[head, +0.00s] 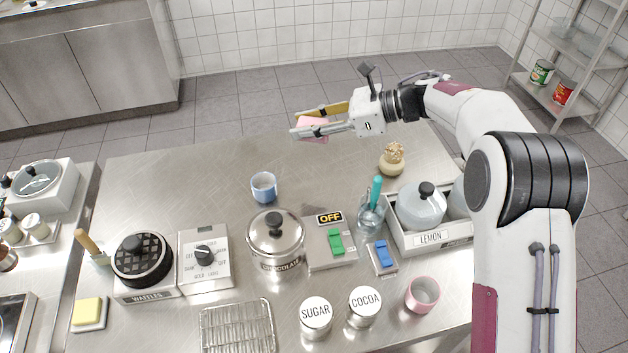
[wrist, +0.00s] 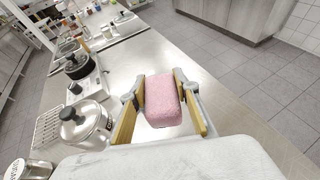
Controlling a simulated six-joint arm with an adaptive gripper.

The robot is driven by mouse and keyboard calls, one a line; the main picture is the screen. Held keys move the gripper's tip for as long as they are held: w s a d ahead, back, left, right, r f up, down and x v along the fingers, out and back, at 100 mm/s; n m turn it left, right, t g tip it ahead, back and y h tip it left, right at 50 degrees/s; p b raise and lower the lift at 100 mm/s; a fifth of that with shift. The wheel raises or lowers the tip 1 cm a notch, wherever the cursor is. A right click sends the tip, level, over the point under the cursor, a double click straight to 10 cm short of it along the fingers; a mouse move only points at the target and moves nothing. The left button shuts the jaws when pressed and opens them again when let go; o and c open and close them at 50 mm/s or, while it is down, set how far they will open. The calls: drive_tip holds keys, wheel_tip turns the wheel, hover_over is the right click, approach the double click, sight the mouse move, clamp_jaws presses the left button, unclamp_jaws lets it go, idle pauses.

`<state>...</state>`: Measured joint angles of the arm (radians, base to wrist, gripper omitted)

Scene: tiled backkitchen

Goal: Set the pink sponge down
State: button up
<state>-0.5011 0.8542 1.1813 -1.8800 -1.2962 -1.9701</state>
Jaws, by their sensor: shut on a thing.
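The pink sponge (head: 312,124) is held between the fingers of my gripper (head: 318,120) above the far part of the steel table (head: 190,160). In the wrist view the sponge (wrist: 162,101) sits between the two fingers of my gripper (wrist: 163,103), with its rounded pink block in full sight. My gripper is shut on it. The table surface shows below and beyond the sponge. I cannot tell the exact height of the sponge above the table.
A chocolate pot (head: 275,238), a switch box (head: 330,241), a waffle maker (head: 141,260) and a vase (head: 392,162) also stand there. The table's far left area is clear. A yellow sponge (head: 88,311) lies on a small dish.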

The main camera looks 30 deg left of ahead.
drive_tip(key=shift+s+d+f, duration=0.15)
drive_tip(key=shift+s+f, duration=0.1)
drive_tip(key=shift+f, duration=0.4)
drive_tip(key=shift+s+d+f, duration=0.15)
drive_tip(key=shift+s+f, duration=0.1)
drive_tip(key=shift+f, duration=0.65)
drive_tip(key=shift+w, duration=0.15)
hover_over(308, 181)
drive_tip(key=shift+f, duration=3.05)
drive_tip(key=shift+f, duration=0.15)
drive_tip(key=shift+f, duration=1.75)
drive_tip(key=shift+f, duration=0.1)
